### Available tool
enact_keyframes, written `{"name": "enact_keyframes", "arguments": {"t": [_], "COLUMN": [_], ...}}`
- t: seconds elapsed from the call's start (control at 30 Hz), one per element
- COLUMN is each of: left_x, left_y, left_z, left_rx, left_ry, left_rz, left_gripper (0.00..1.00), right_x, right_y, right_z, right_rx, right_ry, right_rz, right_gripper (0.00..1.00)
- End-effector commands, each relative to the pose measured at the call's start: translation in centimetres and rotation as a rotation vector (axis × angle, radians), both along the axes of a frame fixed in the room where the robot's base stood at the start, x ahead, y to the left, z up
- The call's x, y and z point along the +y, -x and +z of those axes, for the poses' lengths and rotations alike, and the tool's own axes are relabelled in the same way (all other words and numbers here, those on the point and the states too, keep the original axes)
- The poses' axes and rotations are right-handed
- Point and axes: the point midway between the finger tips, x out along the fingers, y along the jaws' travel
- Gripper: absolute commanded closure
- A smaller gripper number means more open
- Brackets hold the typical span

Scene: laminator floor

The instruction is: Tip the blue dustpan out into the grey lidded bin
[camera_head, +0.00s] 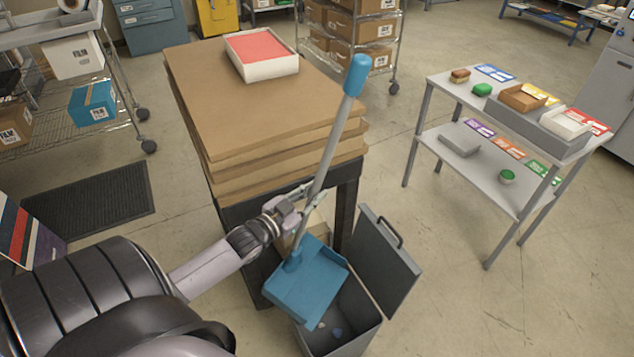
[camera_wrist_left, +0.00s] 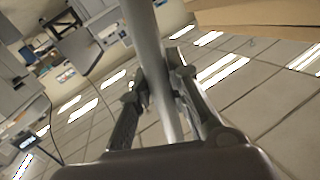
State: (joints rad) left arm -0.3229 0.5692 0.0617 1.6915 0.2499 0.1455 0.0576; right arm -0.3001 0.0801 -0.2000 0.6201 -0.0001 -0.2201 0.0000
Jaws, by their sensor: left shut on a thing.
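The blue dustpan (camera_head: 307,285) has a long grey handle with a blue end grip (camera_head: 357,75). My left gripper (camera_head: 307,199) is shut on the handle, low down above the pan; the handle (camera_wrist_left: 152,60) runs between the fingers in the left wrist view (camera_wrist_left: 160,95). The pan is tilted over the grey bin (camera_head: 350,325), covering part of its opening, and no load shows on its visible face. The bin's lid (camera_head: 385,260) stands open at the right. A few small bits (camera_head: 336,332) lie inside the bin. My right gripper is out of view.
A stack of brown boards (camera_head: 240,120) on a dark stand rises behind the bin, with a white tray of red sheets (camera_head: 262,55) on top. A grey two-tier table (camera_head: 480,165) stands at the right. Open floor lies between it and the bin.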

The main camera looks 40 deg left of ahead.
Motion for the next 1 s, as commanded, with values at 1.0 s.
{"name": "enact_keyframes", "arguments": {"t": [1.0], "left_x": [9.3], "left_y": [1.1], "left_z": [-1.0], "left_rx": [-0.026], "left_ry": [0.176], "left_rz": [0.0], "left_gripper": [1.0], "right_x": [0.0], "right_y": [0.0], "right_z": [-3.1], "right_rx": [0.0], "right_ry": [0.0], "right_rz": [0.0], "right_gripper": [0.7]}}
